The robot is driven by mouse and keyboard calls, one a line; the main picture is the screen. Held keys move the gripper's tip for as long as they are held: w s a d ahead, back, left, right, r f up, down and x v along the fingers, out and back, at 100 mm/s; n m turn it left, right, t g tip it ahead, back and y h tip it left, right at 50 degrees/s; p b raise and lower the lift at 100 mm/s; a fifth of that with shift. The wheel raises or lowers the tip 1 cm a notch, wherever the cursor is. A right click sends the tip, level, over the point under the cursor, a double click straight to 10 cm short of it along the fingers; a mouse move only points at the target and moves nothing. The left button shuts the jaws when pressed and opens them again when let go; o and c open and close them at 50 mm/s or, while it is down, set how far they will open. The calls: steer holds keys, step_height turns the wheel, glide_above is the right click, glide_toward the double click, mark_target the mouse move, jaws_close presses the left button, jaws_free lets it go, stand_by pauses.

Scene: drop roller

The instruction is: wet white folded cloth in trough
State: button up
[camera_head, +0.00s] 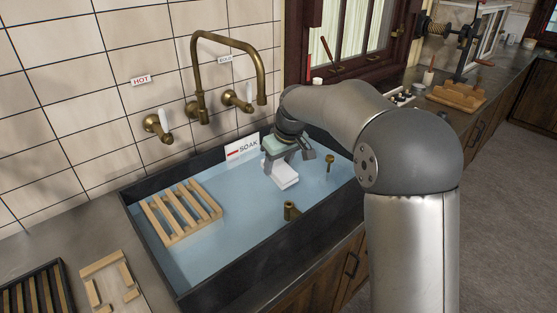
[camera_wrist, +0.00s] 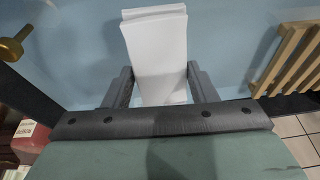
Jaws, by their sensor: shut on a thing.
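The white folded cloth (camera_head: 283,174) hangs below my gripper (camera_head: 281,160) over the trough. In the wrist view the cloth (camera_wrist: 155,52) stands as a layered white slab between the two dark fingers. My gripper (camera_wrist: 160,90) is shut on it. The trough (camera_head: 244,261) has a dark rim and holds pale blue water (camera_head: 240,235). The cloth's lower end is at or close to the water; I cannot tell how deep it reaches.
A wooden slatted rack (camera_head: 181,213) lies at the trough's left. A SOAK sign (camera_head: 243,147) stands at the back rim. Brass fittings (camera_head: 291,210) rise at the front and right (camera_head: 329,162). A brass faucet (camera_head: 230,40) arches above the back. Open water lies left of the gripper.

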mark_target(279, 166)
steer(key=shift+f+b, duration=2.4)
steer(key=shift+f, duration=1.5)
steer(key=shift+r+p, duration=4.4)
steer(key=shift+r, duration=1.65)
steer(key=shift+r+p, duration=1.1)
steer(key=shift+r, duration=0.4)
